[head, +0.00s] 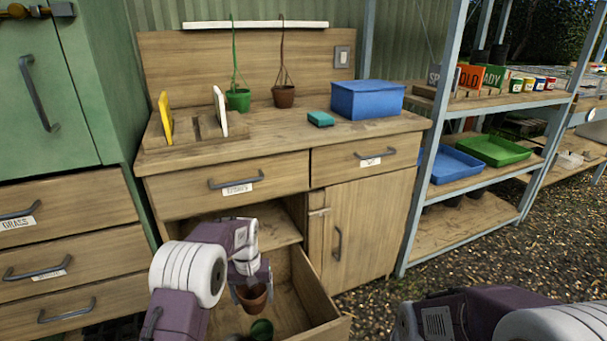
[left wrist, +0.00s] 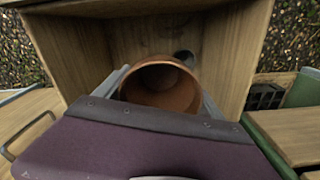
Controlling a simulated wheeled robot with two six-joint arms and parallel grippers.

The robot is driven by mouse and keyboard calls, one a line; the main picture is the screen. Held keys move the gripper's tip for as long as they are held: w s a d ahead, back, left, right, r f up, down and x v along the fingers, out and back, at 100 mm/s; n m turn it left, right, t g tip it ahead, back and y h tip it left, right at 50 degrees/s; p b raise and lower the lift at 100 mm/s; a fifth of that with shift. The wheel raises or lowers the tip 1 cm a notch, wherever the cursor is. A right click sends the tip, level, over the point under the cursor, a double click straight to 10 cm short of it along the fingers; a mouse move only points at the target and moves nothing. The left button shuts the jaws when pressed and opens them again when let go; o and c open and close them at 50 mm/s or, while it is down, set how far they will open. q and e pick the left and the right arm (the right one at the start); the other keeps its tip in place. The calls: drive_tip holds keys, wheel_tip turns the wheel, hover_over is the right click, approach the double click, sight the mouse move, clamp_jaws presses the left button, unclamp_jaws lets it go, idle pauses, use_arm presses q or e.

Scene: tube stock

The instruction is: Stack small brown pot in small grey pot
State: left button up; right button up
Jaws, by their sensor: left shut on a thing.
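My left gripper (head: 253,287) is shut on a small brown pot (head: 251,300) and holds it upright above the open lower drawer (head: 288,301). In the left wrist view the brown pot (left wrist: 160,88) sits between the two fingers, its open mouth showing. A green pot (head: 262,328) stands in the drawer just below and right of the held pot. In the left wrist view a small dark greyish round thing (left wrist: 184,56) shows just past the brown pot's rim; I cannot tell whether it is the grey pot. My right gripper is out of view.
The drawer's wooden walls stand close around the held pot. A shelf rack (head: 450,180) with trays stands at right.

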use_arm(q)
drive_tip(key=s+a+r, duration=0.4)
drive_tip(key=s+r, duration=0.1)
drive_tip(key=r, duration=0.4)
drive_tip(key=s+r+m+p, duration=0.1)
drive_tip(key=s+r+p, duration=0.1)
drive_tip(key=s, duration=0.7)
wheel_tip(320, 180, up, 29)
drive_tip(key=s+p, duration=0.1)
drive_tip(key=p, duration=3.5)
drive_tip(key=shift+s+p, duration=0.2)
drive_tip(key=shift+p, duration=0.2)
drive_tip(key=shift+a, duration=0.1)
